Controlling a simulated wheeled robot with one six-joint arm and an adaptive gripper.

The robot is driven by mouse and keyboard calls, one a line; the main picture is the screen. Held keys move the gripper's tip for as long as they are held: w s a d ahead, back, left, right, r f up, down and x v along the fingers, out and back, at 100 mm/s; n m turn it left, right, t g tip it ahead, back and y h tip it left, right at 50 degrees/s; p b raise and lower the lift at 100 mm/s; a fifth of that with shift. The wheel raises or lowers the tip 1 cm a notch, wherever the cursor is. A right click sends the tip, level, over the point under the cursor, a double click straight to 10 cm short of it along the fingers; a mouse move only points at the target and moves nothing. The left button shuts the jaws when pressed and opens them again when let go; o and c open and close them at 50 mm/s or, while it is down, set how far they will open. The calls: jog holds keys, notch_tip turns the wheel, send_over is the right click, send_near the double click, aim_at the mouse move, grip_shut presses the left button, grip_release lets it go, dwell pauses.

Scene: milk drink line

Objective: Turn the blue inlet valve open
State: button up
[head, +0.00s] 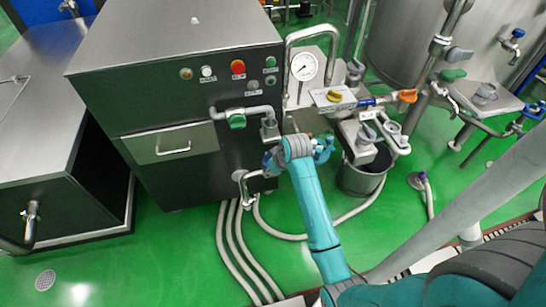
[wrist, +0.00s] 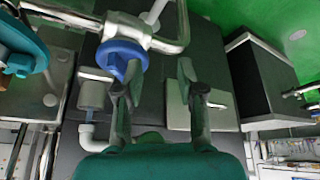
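The blue inlet valve handle (wrist: 122,57) is a round blue knob on a bent steel pipe (wrist: 95,18) in the wrist view. My gripper (wrist: 158,70) is open, with two dark fingers apart. The left finger overlaps the lower right edge of the blue handle; whether it touches cannot be told. The right finger is clear of it, and nothing shows held between the fingers. In the head view, a small blue part (head: 267,161) shows beside my wrist at the cabinet's lower right, and my wrist mostly hides the gripper there.
A gauge (head: 304,67), a yellow knob (head: 334,96) and an orange knob (head: 407,96) sit to the right. A bucket (head: 362,180) and hoses (head: 240,250) occupy the green floor.

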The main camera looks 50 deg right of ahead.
jog(key=d+r+n, duration=0.1)
jog(key=d+r, duration=0.6)
jog(key=shift+g+y, duration=0.4)
jog(key=x, duration=0.7)
jog(key=w+x, duration=0.1)
jog(key=x, duration=0.2)
jog(key=shift+w+a+f, duration=0.15)
jog(key=shift+a, duration=0.1)
grip_shut()
